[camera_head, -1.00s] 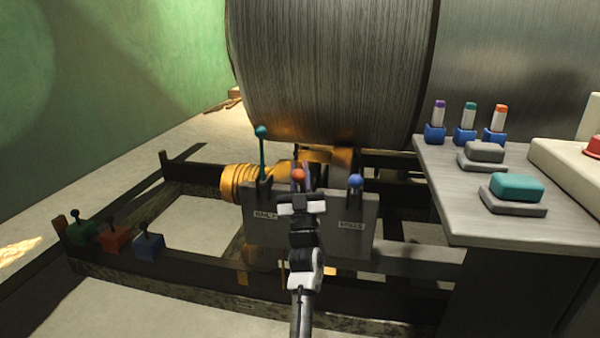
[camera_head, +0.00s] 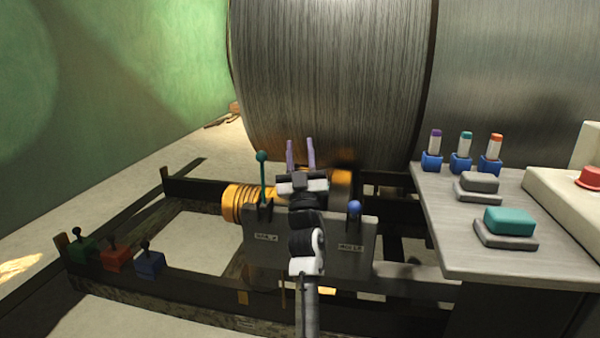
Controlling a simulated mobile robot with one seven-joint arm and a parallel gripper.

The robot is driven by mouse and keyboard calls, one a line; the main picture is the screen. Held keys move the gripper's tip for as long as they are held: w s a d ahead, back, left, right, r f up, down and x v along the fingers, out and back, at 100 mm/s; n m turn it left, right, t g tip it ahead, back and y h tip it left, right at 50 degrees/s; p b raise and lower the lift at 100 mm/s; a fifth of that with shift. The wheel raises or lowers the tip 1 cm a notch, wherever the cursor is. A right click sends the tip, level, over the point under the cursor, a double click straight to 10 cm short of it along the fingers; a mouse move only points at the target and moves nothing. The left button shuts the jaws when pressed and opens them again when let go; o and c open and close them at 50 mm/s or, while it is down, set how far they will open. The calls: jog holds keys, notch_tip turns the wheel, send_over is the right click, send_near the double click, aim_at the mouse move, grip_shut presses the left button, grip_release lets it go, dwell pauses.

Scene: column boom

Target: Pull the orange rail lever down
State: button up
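The orange lever is not visible now; my gripper and wrist cover the middle of the lever panel (camera_head: 351,260). My gripper (camera_head: 300,143) has two purple fingers, apart and pointing up, with no object visible between their upper parts. It is in front of the panel, with its fingertips above the panel's top edge against the dark drum. A teal-knobbed lever (camera_head: 262,180) stands upright to the left of my gripper. A blue-knobbed lever (camera_head: 354,208) sits lower, to the right. The panel's labels are too small to read surely.
The large drum (camera_head: 335,80) fills the space behind. A grey console (camera_head: 445,240) stands at right with several coloured switches and a teal button (camera_head: 509,220). Small green, red (camera_head: 115,258) and blue boxes with joysticks sit on the dark frame at left.

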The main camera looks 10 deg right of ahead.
notch_tip(320, 180, up, 8)
jog(key=p, duration=0.1)
